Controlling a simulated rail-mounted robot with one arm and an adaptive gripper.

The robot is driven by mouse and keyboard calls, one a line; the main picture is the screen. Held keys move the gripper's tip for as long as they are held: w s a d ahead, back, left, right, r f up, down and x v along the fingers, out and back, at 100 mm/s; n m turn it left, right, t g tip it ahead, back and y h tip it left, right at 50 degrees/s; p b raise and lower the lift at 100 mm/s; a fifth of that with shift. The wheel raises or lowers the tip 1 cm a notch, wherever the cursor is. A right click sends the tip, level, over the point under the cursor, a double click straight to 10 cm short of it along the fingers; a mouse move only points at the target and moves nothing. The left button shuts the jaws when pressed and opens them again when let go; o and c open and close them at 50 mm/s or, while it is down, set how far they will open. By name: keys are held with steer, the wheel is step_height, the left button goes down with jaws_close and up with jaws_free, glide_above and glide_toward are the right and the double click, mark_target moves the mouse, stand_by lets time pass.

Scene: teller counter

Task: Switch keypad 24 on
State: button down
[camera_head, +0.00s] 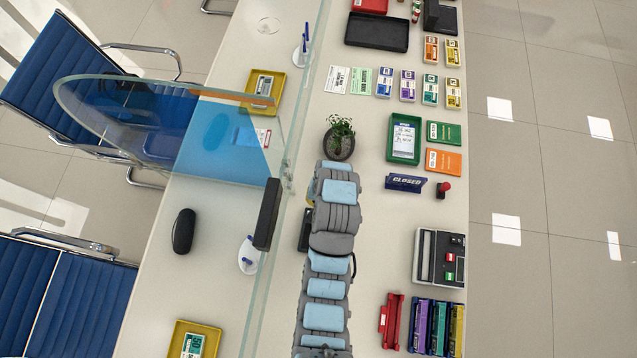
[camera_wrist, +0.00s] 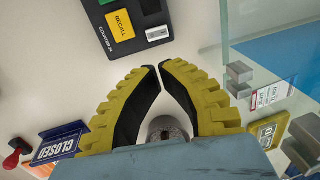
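The keypad (camera_wrist: 142,42) is a dark panel at the top of the wrist view, cut off by the frame edge. A dark thing beside my arm in the head view may be the same keypad, mostly hidden. My gripper (camera_wrist: 159,68) has yellow and black fingers with tips together or nearly so, and nothing shows between the tips. The tips point towards the keypad and appear apart from it. My arm hides the gripper's tips in the head view.
A glass screen (camera_head: 290,180) runs along the counter close to my arm. A potted plant (camera_head: 340,140) stands just beyond the arm. A blue CLOSED sign (camera_head: 404,183), a red-topped stamp (camera_head: 443,189) and a green tray (camera_head: 391,140) lie to the right.

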steer(key=shift+w+a+f, duration=0.1)
steer(key=shift+a+f, duration=0.2)
steer(key=shift+f, duration=1.6)
steer(key=shift+w+a+f, duration=0.1)
steer(key=shift+a+f, duration=0.15)
steer(key=shift+f, duration=1.7)
steer(key=shift+w+a+f, duration=0.1)
steer(key=shift+a+f, duration=0.2)
steer(key=shift+f, duration=1.6)
steer(key=shift+s, duration=0.1)
